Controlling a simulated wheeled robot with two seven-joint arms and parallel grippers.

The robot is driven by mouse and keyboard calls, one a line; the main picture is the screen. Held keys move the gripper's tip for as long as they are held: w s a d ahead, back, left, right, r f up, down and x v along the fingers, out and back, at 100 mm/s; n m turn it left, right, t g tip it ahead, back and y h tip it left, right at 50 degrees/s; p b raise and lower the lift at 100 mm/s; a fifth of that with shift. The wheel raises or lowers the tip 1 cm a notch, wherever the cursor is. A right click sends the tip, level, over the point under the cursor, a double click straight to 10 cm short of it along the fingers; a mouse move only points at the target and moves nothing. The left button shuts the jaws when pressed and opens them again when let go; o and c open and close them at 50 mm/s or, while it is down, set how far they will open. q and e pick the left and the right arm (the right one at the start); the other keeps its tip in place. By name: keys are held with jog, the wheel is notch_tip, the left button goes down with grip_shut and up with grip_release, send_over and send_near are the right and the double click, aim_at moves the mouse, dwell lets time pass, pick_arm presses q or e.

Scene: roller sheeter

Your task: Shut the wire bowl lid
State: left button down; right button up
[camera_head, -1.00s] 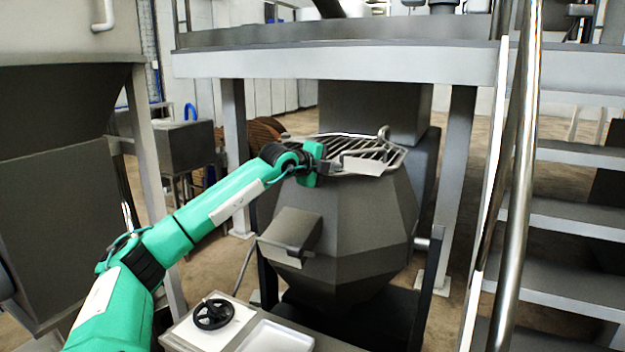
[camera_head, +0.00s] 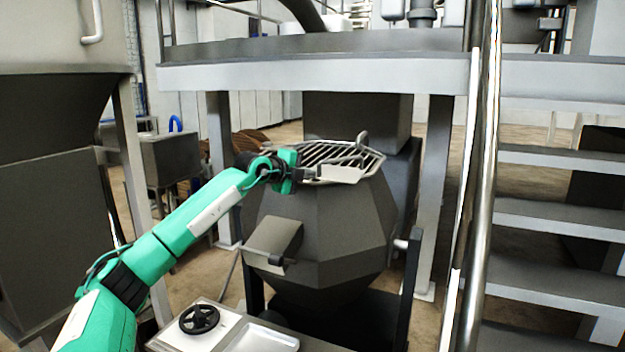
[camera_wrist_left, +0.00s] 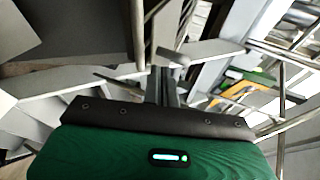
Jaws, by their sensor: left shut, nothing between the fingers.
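The wire bowl lid (camera_head: 335,156) is a grille of metal bars across the top of the dark faceted bowl (camera_head: 335,215). It looks close to flat over the rim; any small gap under it cannot be told. A small upright loop (camera_head: 361,139) stands at its far right, and a pale plate (camera_head: 342,174) sits at its near edge. My left gripper (camera_head: 306,175) is shut and empty at the lid's near left edge; contact cannot be told. Its shut fingers also show in the left wrist view (camera_wrist_left: 163,88). My right gripper is out of view.
A panel with a black handwheel (camera_head: 199,319) and a pale tray (camera_head: 262,338) stand in front of the bowl. A box (camera_head: 273,242) juts from the bowl's near side. A platform (camera_head: 320,75) is behind, stairs (camera_head: 545,212) and a rail (camera_head: 482,190) at right.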

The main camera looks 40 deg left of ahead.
pick_arm(q)
jog(key=b+v, duration=0.4)
jog(key=v, duration=0.6)
jog(key=shift+d, duration=0.55)
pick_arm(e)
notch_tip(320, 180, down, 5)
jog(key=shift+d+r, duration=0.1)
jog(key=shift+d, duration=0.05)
pick_arm(q)
jog(key=shift+r, duration=0.1)
